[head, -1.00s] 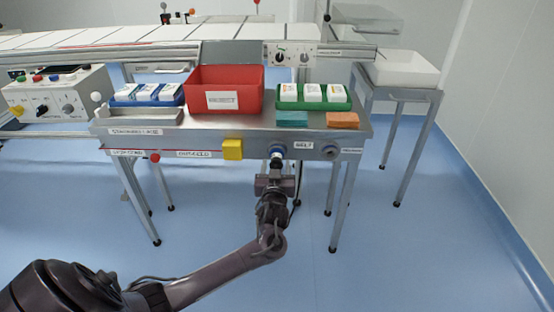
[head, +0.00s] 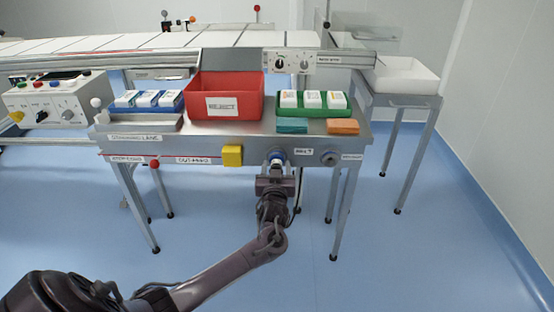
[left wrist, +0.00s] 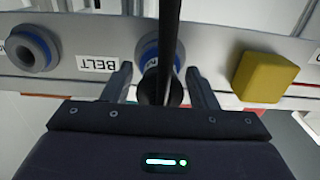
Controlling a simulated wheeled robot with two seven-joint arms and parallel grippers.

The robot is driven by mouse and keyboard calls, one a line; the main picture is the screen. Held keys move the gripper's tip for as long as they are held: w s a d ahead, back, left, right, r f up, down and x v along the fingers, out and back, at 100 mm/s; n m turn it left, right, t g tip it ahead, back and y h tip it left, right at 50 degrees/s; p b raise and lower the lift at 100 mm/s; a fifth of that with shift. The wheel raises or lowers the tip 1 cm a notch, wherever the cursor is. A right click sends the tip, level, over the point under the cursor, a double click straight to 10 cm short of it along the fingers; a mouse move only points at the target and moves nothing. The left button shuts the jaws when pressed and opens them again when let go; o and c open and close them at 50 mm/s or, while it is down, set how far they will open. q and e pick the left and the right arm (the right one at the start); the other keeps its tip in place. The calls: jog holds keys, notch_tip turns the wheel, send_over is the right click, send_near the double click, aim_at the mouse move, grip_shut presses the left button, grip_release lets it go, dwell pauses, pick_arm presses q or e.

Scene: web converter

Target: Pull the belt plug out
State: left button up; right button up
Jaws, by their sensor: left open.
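The belt plug (left wrist: 160,82) sits in a blue-ringed socket on the bench's front rail, beside the BELT label (left wrist: 98,64). A dark cable runs from it across the left wrist view. In the head view the blue of the plug or its socket (head: 277,155) shows just above my left gripper (head: 276,168). In the left wrist view my left gripper (left wrist: 162,88) is open, with one finger on each side of the plug and visible gaps. The plug's far end is hidden in the socket. My right gripper is not in view.
A yellow block (head: 232,156) and another round socket (head: 329,158) flank the plug on the rail. Above are a red reject bin (head: 225,82), a green tray (head: 315,113), and teal (head: 292,125) and orange (head: 342,126) blocks. The floor in front is clear.

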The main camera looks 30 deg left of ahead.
pick_arm(q)
jog(key=c, duration=1.1)
jog(key=shift+s+d+p, duration=0.2)
jog(key=shift+s+p, duration=0.1)
jog(key=shift+p, duration=0.15)
jog(key=shift+p+v, duration=2.45)
jog(key=shift+v, duration=1.1)
jog(key=shift+a, duration=0.1)
